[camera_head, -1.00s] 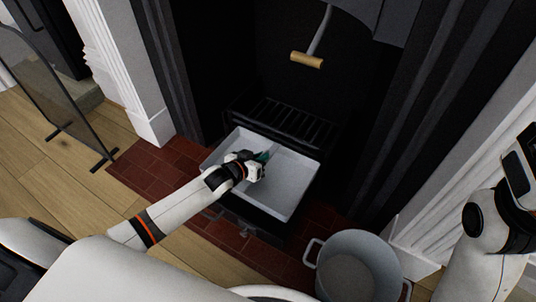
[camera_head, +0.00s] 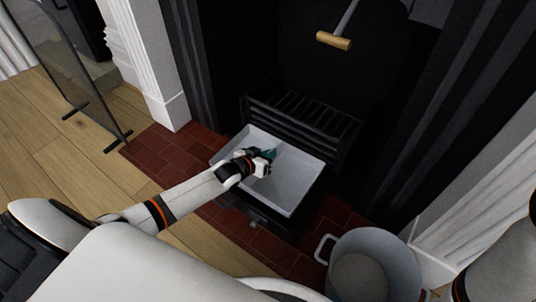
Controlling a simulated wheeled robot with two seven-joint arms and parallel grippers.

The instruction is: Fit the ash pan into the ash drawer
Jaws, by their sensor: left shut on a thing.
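The ash pan (camera_head: 290,190) is a light grey, shallow rectangular tray, seen in the head view below the grate. It sits in or just over the dark ash drawer (camera_head: 262,222), whose front shows under the pan's near edge. I cannot tell whether the pan is fully seated. My left gripper (camera_head: 269,158) reaches in from the left over the pan and is shut on part of it. The fingertips and the exact grip point are partly hidden. My right gripper is out of view; only part of my right arm shows at the lower right edge.
A grey metal bucket (camera_head: 378,268) stands at the lower right, close to the drawer. The black grate (camera_head: 305,122) is behind the pan. A wooden-handled tool (camera_head: 334,41) hangs above. A fire screen (camera_head: 62,60) stands left on the wood floor. Red tiles (camera_head: 165,160) lie in front.

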